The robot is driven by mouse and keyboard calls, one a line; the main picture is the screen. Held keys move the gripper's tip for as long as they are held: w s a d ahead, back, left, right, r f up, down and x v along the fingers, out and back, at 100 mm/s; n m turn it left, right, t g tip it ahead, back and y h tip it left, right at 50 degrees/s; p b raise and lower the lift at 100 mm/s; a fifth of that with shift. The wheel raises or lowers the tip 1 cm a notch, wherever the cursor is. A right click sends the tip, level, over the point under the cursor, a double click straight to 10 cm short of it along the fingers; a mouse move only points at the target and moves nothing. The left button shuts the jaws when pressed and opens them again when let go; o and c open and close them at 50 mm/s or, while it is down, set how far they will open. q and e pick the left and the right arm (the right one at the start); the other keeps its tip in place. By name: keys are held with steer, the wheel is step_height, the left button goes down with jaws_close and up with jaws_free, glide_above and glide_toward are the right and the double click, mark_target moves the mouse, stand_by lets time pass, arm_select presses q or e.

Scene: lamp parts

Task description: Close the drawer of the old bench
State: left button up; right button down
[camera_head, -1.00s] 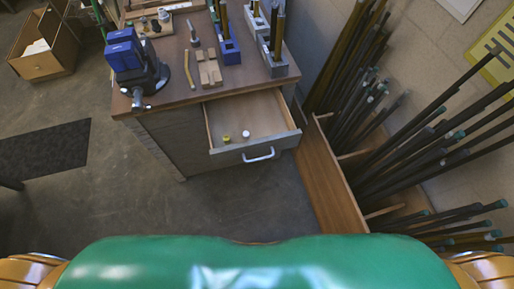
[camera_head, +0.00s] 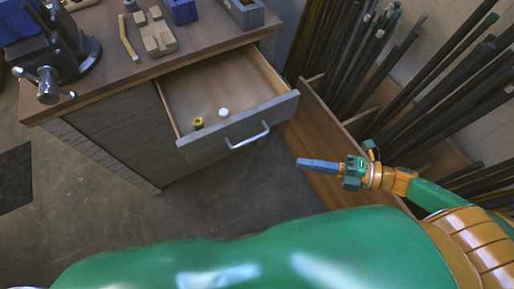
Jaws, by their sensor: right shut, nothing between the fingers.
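The old bench (camera_head: 110,140) stands at the upper left with its drawer (camera_head: 195,85) pulled open. The drawer has a grey front and a pale metal handle (camera_head: 248,138). A small yellow item (camera_head: 198,123) and a small white item (camera_head: 223,112) lie inside it. My right gripper (camera_head: 305,163) comes in from the right, with its shut fingers pointing left. It is empty and appears a little to the right of and below the handle, apart from the drawer front. My left gripper is not in view.
A wooden rack (camera_head: 325,165) with several long dark rods (camera_head: 380,75) stands right of the drawer, close behind my right arm. The floor (camera_head: 230,190) before the drawer is clear.

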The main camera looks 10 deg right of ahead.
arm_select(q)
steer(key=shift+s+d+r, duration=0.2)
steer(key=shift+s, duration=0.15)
arm_select(e)
steer(key=w+d+x, duration=0.1)
steer(key=w+x, duration=0.1)
steer(key=x, duration=0.9)
steer(key=shift+w+a, duration=0.25)
steer(key=shift+w, duration=0.2)
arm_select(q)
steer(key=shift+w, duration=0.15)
arm_select(e)
steer(key=shift+w, duration=0.1)
